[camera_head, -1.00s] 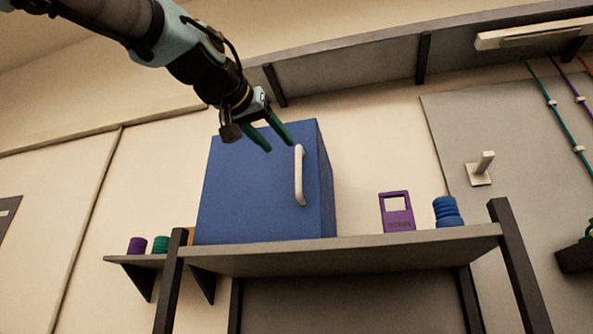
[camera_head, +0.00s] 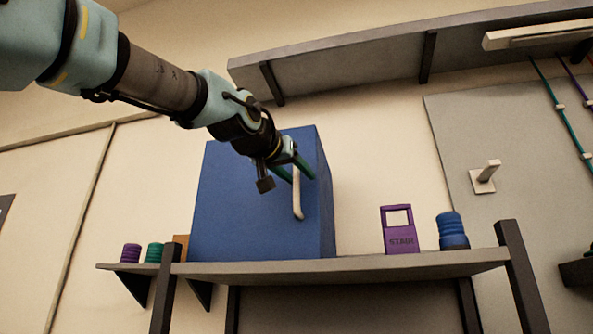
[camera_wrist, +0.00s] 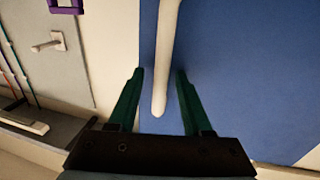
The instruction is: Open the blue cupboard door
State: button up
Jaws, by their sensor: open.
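The blue cupboard (camera_head: 240,215) stands on a grey shelf, and its door looks shut. Its white bar handle (camera_head: 297,200) is upright near the door's right edge. My gripper (camera_head: 299,176) is at the upper part of the handle, with its green fingers apart. In the wrist view, the handle (camera_wrist: 165,60) passes between the two open fingers (camera_wrist: 158,88), and the blue door (camera_wrist: 240,80) fills the right side. A gap shows on each side of the handle, so the fingers do not appear to grip it.
The grey shelf (camera_head: 400,263) also holds a purple tag-like block (camera_head: 400,240) and a blue ribbed object (camera_head: 452,232) to the right. Purple (camera_head: 130,253) and green (camera_head: 154,252) ribbed objects stand at left. A grey overhead ledge (camera_head: 350,65) runs above the cupboard.

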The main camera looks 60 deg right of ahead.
jog(key=shift+c, duration=0.4)
grip_shut()
dwell(0.9)
